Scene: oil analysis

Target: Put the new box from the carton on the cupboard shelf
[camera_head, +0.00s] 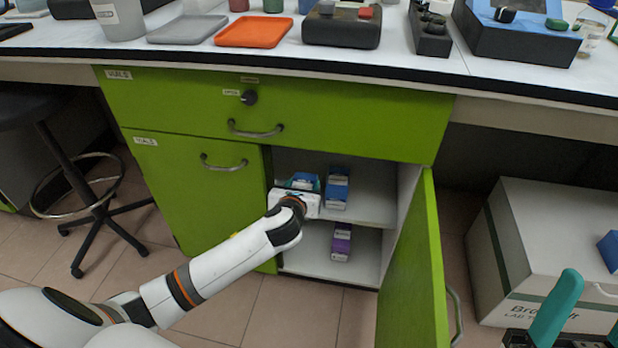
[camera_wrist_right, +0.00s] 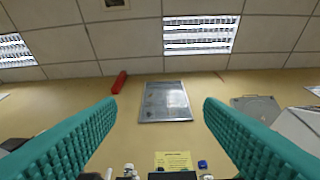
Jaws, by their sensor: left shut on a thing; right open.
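The green cupboard's right door (camera_head: 415,275) stands open, showing a white upper shelf (camera_head: 368,207) and a lower compartment. My left gripper (camera_head: 302,190) reaches into the upper compartment and is shut on a blue box (camera_head: 303,180), mostly hidden by the hand. I cannot tell whether that box touches the shelf. Another blue box (camera_head: 337,188) stands on the shelf just to its right. A purple box (camera_head: 341,242) stands in the lower compartment. My right gripper (camera_head: 585,322) is open, with teal fingers, low at the right; its wrist view (camera_wrist_right: 160,125) shows nothing between them.
A large pale carton (camera_head: 535,240) stands on the floor at right, with a blue item (camera_head: 609,250) at the picture edge. A stool (camera_head: 75,180) stands at left. The worktop above holds an orange tray (camera_head: 254,31) and instruments. The right part of the upper shelf is clear.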

